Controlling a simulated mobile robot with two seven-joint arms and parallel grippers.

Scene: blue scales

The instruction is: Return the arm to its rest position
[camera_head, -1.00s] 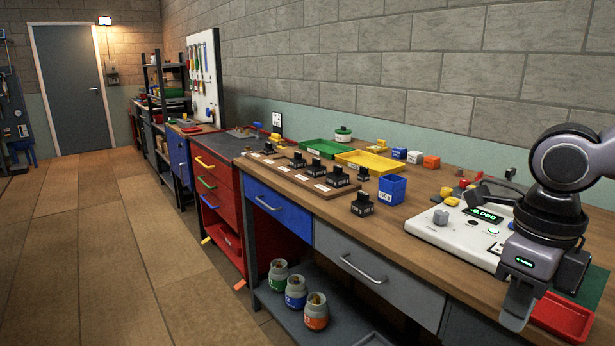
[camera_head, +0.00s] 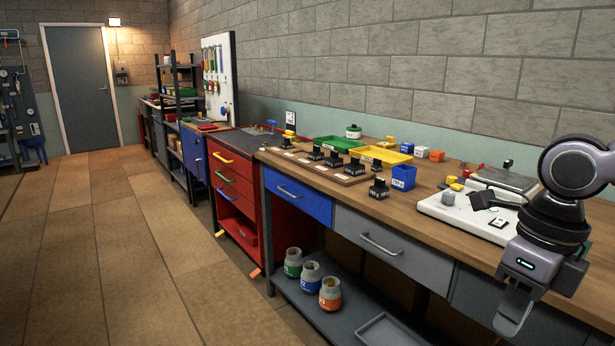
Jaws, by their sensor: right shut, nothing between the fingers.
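My right arm comes in at the right edge of the head view. Its gripper (camera_head: 514,312) points down in front of the workbench's front edge, with its fingers together and nothing seen between them. The workbench (camera_head: 440,222) has a wooden top and stands along the wall. A white scale (camera_head: 462,212) sits on the bench just left of and behind my right arm, which hides part of its right side. A dark lever-like piece (camera_head: 484,199) lies over the scale. My left gripper is not in view.
A blue bin (camera_head: 403,177), a yellow tray (camera_head: 381,154), a green tray (camera_head: 335,143) and several black blocks stand on the bench. Jars, including an orange-banded one (camera_head: 330,294), stand on the lower shelf. The floor (camera_head: 150,270) at left is clear.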

